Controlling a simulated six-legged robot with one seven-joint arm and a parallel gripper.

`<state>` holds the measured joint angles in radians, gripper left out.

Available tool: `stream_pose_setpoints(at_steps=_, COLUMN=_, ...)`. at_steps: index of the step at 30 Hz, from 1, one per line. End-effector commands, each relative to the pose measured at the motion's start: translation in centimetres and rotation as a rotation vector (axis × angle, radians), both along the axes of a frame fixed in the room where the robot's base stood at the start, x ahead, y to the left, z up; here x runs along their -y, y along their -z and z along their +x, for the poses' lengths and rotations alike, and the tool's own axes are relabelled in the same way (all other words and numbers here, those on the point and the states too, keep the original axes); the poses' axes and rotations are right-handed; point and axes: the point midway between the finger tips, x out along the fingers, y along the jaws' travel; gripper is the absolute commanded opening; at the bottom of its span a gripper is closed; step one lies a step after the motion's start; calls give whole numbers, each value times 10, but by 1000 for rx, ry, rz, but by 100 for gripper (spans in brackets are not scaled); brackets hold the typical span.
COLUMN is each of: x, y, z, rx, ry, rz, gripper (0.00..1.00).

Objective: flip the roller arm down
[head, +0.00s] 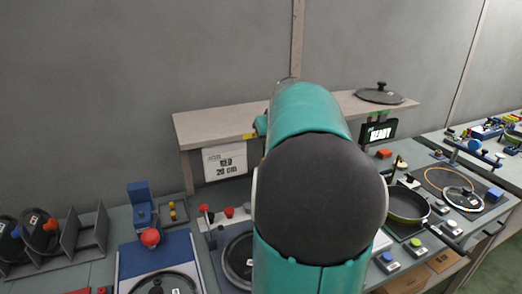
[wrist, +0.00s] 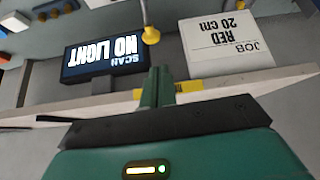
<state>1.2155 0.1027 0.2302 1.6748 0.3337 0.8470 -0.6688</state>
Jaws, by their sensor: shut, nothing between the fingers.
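I cannot pick out the roller arm with certainty. One candidate is the blue upright block with a red ball (head: 150,237) at its foot, left of my arm in the head view. In the wrist view a yellow round-ended post (wrist: 150,35) stands beyond my fingers; its base is out of frame. My gripper (wrist: 157,88) is shut and empty, its green fingers close together in front of the pale shelf edge (wrist: 240,90). Whether they touch it is unclear. In the head view my teal arm hides the gripper and the middle of the bench.
The wrist view is upside down, with a dark screen (wrist: 105,58) reading "SCAN NO LIGHT" and a job card (wrist: 225,42) reading "RED 20 cm". In the head view, lids in a rack (head: 75,240) stand left; a green-rimmed pan (head: 407,203) sits right. A lid (head: 380,94) rests on the shelf.

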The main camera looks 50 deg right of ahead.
Motion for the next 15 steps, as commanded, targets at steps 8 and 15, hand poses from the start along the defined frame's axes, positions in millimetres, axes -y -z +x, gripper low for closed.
stream_pose_setpoints(at_steps=8, x=11, y=33, z=19, rx=-3, ry=1, rz=4, gripper=0)
stream_pose_setpoints(at_steps=15, x=23, y=67, z=42, rx=0, ry=1, rz=3, gripper=0)
